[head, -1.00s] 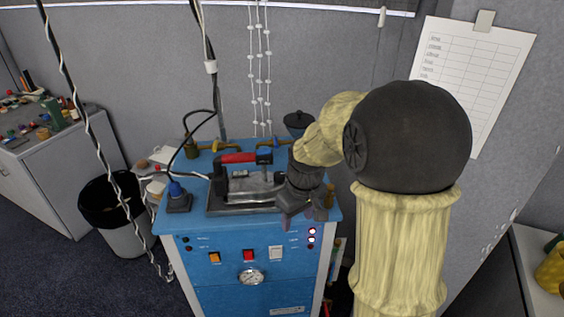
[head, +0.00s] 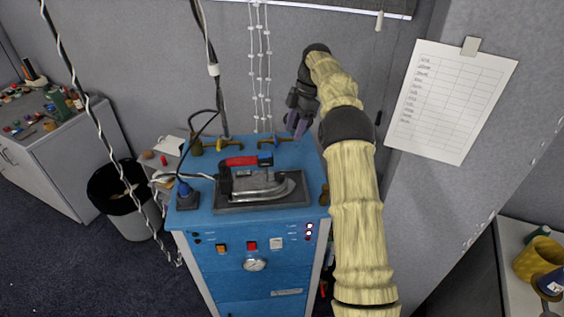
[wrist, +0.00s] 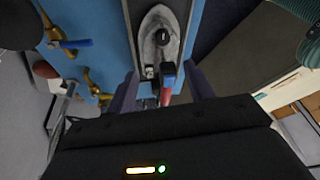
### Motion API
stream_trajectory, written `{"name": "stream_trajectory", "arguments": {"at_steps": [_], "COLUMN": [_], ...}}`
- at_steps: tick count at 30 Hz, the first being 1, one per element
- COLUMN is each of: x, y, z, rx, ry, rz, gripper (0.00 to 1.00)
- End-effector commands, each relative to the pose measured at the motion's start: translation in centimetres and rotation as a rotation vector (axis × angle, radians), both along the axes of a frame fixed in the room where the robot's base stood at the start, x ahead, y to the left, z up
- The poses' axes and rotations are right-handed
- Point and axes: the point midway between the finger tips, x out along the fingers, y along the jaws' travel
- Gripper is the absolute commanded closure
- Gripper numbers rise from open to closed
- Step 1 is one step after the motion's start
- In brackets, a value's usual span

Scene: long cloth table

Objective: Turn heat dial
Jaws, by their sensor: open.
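The iron (head: 268,187) lies on a dark rest on top of the blue station (head: 205,221), its red handle (head: 240,161) to the left and its tip to the right. My gripper (head: 297,126) is raised above the back right of the station, apart from the iron. It is open and empty. In the wrist view the red handle (wrist: 167,85) shows beyond and between the fingers (wrist: 162,92).
The front panel has a gauge (head: 255,264) and switches. A bin (head: 125,195) stands left.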

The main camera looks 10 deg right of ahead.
Motion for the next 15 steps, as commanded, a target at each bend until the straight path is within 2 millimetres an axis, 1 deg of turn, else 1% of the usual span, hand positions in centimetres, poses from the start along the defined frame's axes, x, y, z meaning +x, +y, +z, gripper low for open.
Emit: {"name": "stream_trajectory", "arguments": {"at_steps": [1, 6, 9, 15], "x": [0.3, 0.5, 0.4, 0.4], "y": [-0.5, -1.6, -1.8, -1.8], "z": [0.9, 1.7, 1.8, 1.8], "rx": [0.021, 0.074, 0.086, 0.086], "ry": [-0.010, -0.037, -0.043, -0.044], "rz": [0.051, 0.194, 0.227, 0.231], "gripper": [0.47, 0.47, 0.47, 0.47]}}
